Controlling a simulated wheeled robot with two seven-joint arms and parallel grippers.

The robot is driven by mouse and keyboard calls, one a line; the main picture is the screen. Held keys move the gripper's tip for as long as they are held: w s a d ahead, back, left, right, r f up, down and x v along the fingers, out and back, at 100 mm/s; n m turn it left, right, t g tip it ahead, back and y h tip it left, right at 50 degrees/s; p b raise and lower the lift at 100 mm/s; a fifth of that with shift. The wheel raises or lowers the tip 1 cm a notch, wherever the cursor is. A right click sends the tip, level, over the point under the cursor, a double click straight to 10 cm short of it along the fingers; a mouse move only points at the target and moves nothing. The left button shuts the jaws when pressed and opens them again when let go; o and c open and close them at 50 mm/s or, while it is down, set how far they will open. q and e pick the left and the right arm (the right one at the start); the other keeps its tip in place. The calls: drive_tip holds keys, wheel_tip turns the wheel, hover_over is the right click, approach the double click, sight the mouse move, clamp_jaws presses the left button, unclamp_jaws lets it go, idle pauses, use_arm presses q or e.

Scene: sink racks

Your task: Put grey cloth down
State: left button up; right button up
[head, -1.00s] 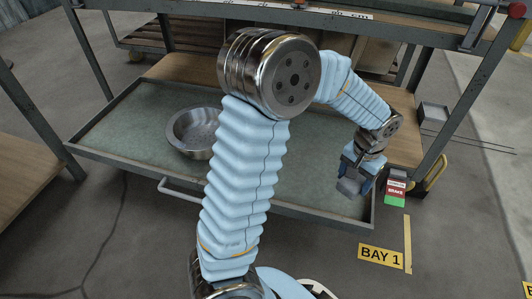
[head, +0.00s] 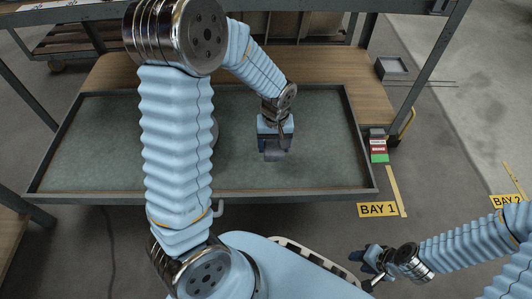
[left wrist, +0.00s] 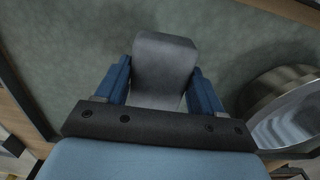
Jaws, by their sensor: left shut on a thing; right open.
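The grey cloth (head: 274,154) is a folded block between the blue fingers of my left gripper (head: 274,146), over the right part of the green-floored tray (head: 90,150). In the left wrist view the cloth (left wrist: 163,62) sticks out past the fingertips (left wrist: 160,88), with the green tray floor behind it. I cannot tell whether its lower end touches the floor. My right gripper (head: 370,262) is open and empty, in front of the tray at the lower right of the head view.
A metal bowl (left wrist: 285,108) stands in the tray; my left arm hides most of it in the head view. The tray floor around the cloth is clear. The tray has a raised dark rim (head: 358,145). A red, white and green box (head: 378,147) stands outside its right end.

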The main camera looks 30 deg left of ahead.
sight(267, 146)
use_arm(q)
drive_tip(key=a+f, duration=0.1)
drive_tip(key=f, duration=0.1)
drive_tip(key=w+a+f, duration=0.1)
drive_tip(key=f, duration=0.1)
drive_tip(key=shift+w+a+b, duration=0.1)
drive_tip(key=shift+a+b, duration=0.3)
drive_tip(key=shift+w+a+f+b, duration=0.15)
drive_tip(key=shift+f+b, duration=0.1)
drive_tip(key=shift+f, duration=0.65)
drive_tip(key=shift+a+f+b, duration=0.1)
drive_tip(key=shift+f+b, duration=0.1)
drive_tip(key=shift+f, duration=0.7)
drive_tip(key=shift+f, duration=0.1)
drive_tip(key=o, duration=0.9)
drive_tip(key=shift+o, duration=0.2)
drive_tip(key=shift+r, duration=0.35)
wheel_tip(267, 146, up, 12)
drive_tip(key=p, duration=0.3)
drive_tip(key=shift+f, duration=0.2)
